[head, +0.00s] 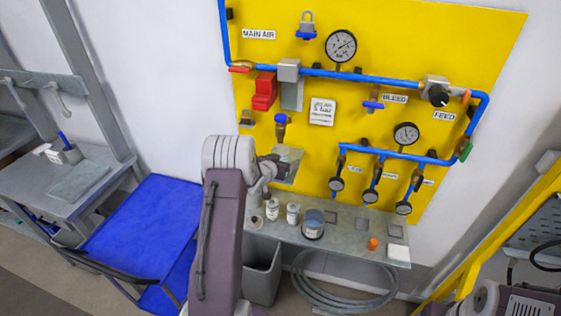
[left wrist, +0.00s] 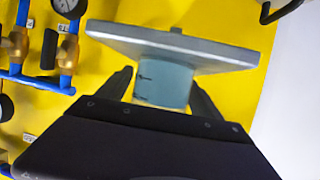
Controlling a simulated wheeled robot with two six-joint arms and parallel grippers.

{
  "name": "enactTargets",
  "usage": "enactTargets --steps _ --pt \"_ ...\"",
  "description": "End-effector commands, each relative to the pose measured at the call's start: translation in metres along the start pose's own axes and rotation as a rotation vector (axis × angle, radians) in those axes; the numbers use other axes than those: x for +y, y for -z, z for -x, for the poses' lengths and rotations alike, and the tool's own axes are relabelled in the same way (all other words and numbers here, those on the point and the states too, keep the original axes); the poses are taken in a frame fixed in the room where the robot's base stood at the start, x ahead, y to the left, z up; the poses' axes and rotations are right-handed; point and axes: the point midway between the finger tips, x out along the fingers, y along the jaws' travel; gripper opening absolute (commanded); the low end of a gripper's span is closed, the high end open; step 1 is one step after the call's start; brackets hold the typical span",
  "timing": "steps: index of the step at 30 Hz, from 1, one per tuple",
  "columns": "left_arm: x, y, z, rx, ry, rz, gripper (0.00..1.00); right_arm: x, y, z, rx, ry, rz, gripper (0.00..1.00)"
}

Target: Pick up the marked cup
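In the left wrist view a pale teal cup (left wrist: 165,84) with small dark marks rests against a flat grey plate (left wrist: 110,36). In the head view this plate looks like the small shelf (head: 288,153) on the yellow board; the cup is not clear there, being behind my gripper. My left gripper (left wrist: 162,72) has one dark finger on each side of the cup. A thin yellow gap shows beside the left finger, so it looks open around the cup. In the head view my left gripper (head: 272,168) is at the shelf. My right gripper is out of view.
Below, a bench (head: 350,247) holds white jars (head: 293,213), a dark-lidded jar (head: 313,224) and an orange cap (head: 373,244). Blue pipes (head: 380,80), gauges (head: 341,46) and valves (head: 371,196) stick out from the board right of the shelf.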

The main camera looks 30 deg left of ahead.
Motion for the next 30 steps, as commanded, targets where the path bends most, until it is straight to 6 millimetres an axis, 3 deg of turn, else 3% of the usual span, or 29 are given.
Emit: enactTargets --steps 1,6,7,23,30 --pt "0.0 0.0 0.0 0.0 0.0 0.0 0.58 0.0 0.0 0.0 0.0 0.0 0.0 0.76" --pt "0.0 0.0 0.0 0.0 0.0 0.0 0.11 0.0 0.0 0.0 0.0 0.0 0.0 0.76" --pt "0.0 0.001 0.0 0.001 0.0 0.0 0.09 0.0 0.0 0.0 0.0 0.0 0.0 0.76" --pt "0.0 0.013 0.005 0.003 -0.001 -0.001 0.09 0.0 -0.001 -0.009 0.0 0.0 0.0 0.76" --pt "-0.001 0.002 0.031 0.001 0.001 0.001 0.09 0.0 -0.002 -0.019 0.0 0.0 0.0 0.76"
